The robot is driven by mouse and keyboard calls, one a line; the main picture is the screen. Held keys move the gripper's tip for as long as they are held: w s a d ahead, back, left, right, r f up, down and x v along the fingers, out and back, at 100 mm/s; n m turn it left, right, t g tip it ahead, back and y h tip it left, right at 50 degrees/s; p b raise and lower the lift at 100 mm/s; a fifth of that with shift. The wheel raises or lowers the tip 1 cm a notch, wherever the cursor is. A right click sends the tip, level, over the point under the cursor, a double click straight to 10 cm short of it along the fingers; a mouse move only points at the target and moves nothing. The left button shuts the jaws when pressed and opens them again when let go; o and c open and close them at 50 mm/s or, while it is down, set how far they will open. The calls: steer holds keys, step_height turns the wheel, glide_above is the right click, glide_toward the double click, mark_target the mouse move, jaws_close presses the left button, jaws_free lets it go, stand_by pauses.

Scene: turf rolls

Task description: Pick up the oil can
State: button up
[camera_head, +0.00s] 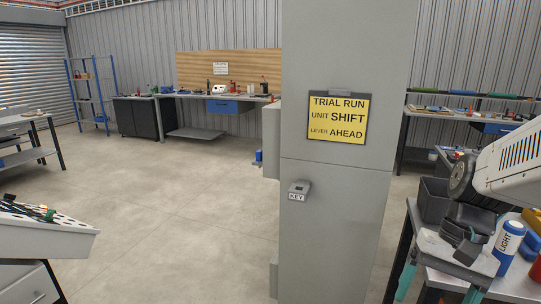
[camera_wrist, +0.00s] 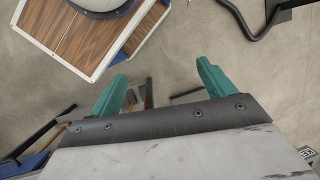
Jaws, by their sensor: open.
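My gripper (camera_head: 438,289) is at the lower right of the head view, in front of a table with bottles and tools. In the wrist view its two teal fingers (camera_wrist: 161,88) stand wide apart, with nothing held between them. I cannot make out an oil can for certain in either view. A white and blue bottle marked LIGHT (camera_head: 508,243) stands just right of my gripper. Part of a red object (camera_head: 536,269) shows at the right edge; what it is I cannot tell. Small items on the back bench are too small to name.
A grey column (camera_head: 335,215) with a yellow sign (camera_head: 338,117) stands in the middle. A workbench (camera_head: 215,96) is at the back, and a white perforated tray (camera_head: 45,232) is at left. A wood-topped case (camera_wrist: 90,38) shows in the wrist view. The concrete floor (camera_head: 170,210) is clear.

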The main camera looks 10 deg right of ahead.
steer(key=s+a+r+n+t+h, duration=0.1)
steer(key=a+r+n+t+h, duration=0.1)
steer(key=a+r+n+h, duration=0.1)
steer(key=shift+s+a+r+n+h, duration=0.15)
steer(key=shift+a+r+n+h, duration=0.3)
steer(key=shift+r+n, duration=0.55)
steer(key=shift+o, duration=0.5)
steer(key=a, duration=0.1)
steer(key=a+r+n, duration=0.1)
steer(key=a+n+t, duration=0.1)
steer(key=shift+s+a+r, duration=0.1)
steer(key=shift+s+r, duration=0.2)
steer(key=shift+r, duration=0.1)
steer(key=shift+a, duration=0.15)
